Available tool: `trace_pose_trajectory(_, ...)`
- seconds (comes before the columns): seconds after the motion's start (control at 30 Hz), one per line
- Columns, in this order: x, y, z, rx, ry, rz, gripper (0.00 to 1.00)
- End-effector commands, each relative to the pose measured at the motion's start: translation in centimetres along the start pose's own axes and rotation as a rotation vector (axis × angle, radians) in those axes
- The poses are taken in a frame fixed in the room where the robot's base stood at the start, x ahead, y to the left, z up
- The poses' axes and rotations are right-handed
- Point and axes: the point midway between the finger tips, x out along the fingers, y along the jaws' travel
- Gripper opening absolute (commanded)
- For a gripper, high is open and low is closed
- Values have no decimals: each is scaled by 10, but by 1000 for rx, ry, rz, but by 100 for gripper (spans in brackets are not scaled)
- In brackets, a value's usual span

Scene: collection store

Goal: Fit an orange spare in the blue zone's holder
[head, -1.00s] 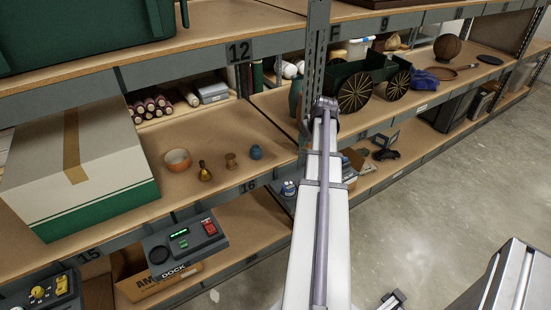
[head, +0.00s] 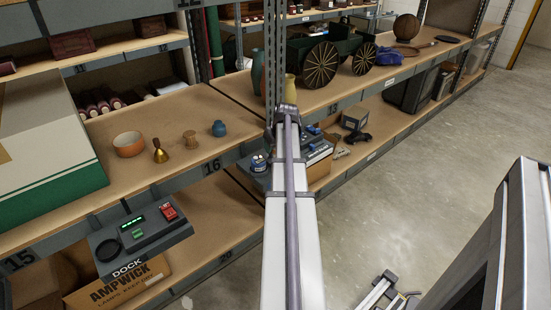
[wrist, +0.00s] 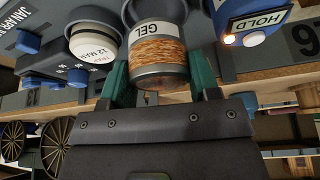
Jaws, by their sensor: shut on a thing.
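In the wrist view my gripper (wrist: 160,82) has its two green fingers on either side of a clear canister of orange beads (wrist: 158,50) marked GEL, and is shut on it. Beside it on the left is a round holder with a white face (wrist: 92,46) marked 12 MAR. On the right is a blue unit marked HOLD (wrist: 250,22), with a small lit orange lamp. Whether the canister's far end sits in a holder I cannot tell. In the head view my arm hides the gripper; a grey unit with a blue-and-white part (head: 259,162) shows beside the arm.
A grey DOCK panel (head: 138,238) with green lights and a red switch hangs at the shelf front. An orange bowl (head: 129,145), a brass bell (head: 160,152) and a blue pot (head: 219,128) stand on the shelf. A metal upright (head: 272,70) stands behind my arm.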

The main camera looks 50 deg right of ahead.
Motion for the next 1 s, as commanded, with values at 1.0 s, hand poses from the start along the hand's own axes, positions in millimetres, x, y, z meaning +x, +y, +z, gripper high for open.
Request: trace_pose_trajectory(1.0,29,0,12,0,0,0,67)
